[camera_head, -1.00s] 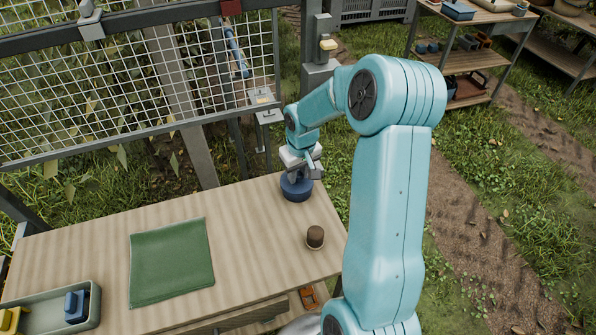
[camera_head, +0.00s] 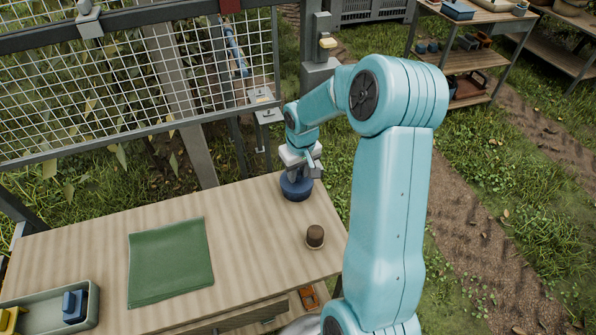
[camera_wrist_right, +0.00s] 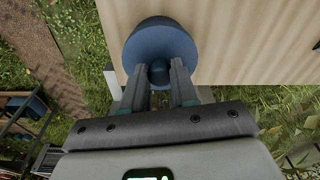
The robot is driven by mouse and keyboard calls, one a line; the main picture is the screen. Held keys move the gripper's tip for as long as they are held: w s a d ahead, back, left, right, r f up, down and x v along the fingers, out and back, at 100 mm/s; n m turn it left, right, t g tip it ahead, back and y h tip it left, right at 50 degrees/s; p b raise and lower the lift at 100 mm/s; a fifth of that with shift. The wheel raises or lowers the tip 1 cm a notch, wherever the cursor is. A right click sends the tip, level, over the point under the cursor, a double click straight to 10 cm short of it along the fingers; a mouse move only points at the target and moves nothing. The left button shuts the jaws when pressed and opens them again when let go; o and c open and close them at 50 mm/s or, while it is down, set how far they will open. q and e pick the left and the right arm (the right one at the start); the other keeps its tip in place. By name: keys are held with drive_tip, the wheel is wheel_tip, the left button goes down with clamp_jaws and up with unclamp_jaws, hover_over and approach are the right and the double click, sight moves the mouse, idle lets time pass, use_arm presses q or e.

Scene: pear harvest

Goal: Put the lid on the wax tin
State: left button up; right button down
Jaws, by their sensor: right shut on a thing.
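In the head view, my right gripper (camera_head: 300,166) points down over a round blue tin shape (camera_head: 297,189) at the back right corner of the table. In the right wrist view, the gripper (camera_wrist_right: 160,78) is shut on a small dark blue knob on a wide round blue lid (camera_wrist_right: 178,42). The blue shape looks low and cylindrical and rests on or just above the tabletop. I cannot tell the lid from the tin beneath it, or whether the lid is seated. My left gripper is not in view.
The wooden table (camera_head: 250,235) holds a green cloth (camera_head: 170,261), a small brown cylinder (camera_head: 315,235) near the right edge, and a tray (camera_head: 50,297) with blue and yellow items at front left. A wire mesh fence (camera_head: 130,85) stands behind. The tabletop between cloth and cylinder is clear.

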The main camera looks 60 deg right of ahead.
sight(301, 185)
drive_tip(key=shift+f+b, duration=0.55)
drive_tip(key=shift+f, duration=0.05)
drive_tip(key=c, duration=1.2)
unclamp_jaws()
drive_tip(key=shift+o, duration=0.2)
drive_tip(key=shift+r, duration=0.1)
wheel_tip(301, 185, up, 11)
drive_tip(key=s+p, duration=0.1)
drive_tip(key=p, duration=0.6)
drive_tip(key=shift+a, duration=0.35)
drive_tip(key=shift+s, duration=0.15)
